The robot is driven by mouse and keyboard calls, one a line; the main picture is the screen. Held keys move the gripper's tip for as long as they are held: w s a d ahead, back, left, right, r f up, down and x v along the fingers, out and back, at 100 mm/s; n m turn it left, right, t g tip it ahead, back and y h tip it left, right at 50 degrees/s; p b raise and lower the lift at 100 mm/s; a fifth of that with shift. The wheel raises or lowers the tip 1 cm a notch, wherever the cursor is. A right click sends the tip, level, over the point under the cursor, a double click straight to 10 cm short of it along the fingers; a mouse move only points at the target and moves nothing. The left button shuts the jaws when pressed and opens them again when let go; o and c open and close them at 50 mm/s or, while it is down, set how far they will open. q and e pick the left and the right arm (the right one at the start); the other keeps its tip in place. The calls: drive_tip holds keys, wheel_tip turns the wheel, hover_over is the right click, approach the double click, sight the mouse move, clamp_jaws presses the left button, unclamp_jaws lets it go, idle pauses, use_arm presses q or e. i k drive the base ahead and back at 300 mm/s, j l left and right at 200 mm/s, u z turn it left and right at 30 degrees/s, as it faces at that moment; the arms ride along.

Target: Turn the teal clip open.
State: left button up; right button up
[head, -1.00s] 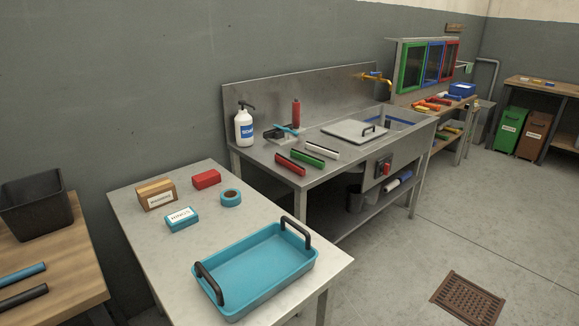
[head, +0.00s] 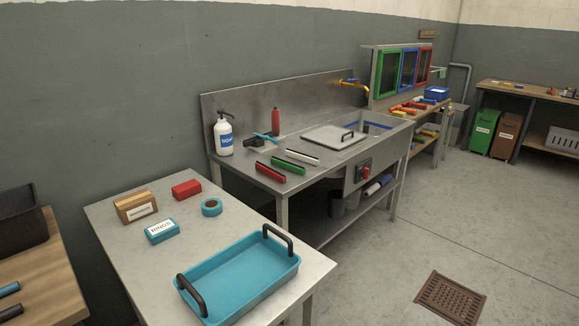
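No thing in the head view is clearly the teal clip. A small teal-green piece (head: 441,72) sits by the grey pipe at the far end of the wall cabinets; it is too small to tell its shape or whether it is shut. A blue-teal bar (head: 266,137) lies across a dark block (head: 256,144) on the metal sink bench (head: 235,168), beside the white soap bottle (head: 223,137) and a red bottle (head: 276,121). Neither of my grippers is in view.
A pale table (head: 120,231) in front holds a teal tray (head: 240,282) with black handles, small boxes and a tape roll (head: 212,207). A wooden table (head: 45,275) stands at left. Open floor lies at right, with a brown drain grate (head: 450,298).

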sight(265, 138)
drive_tip(key=k, duration=0.15)
drive_tip(key=k+u, duration=0.15)
drive_tip(key=u, duration=0.2)
drive_tip(key=k+j+u, duration=0.1)
drive_tip(key=u, duration=0.3)
drive_tip(key=k+j+u, duration=0.1)
drive_tip(key=k+u, duration=0.25)
drive_tip(key=i+l+u, duration=0.25)
drive_tip(key=l, duration=0.2)
drive_tip(key=i+l+u, duration=0.2)
drive_tip(key=l, duration=0.25)
drive_tip(key=l+u, duration=0.25)
drive_tip(key=l, duration=0.25)
drive_tip(key=l+u, duration=0.25)
drive_tip(key=l, duration=0.3)
drive_tip(key=i, duration=0.05)
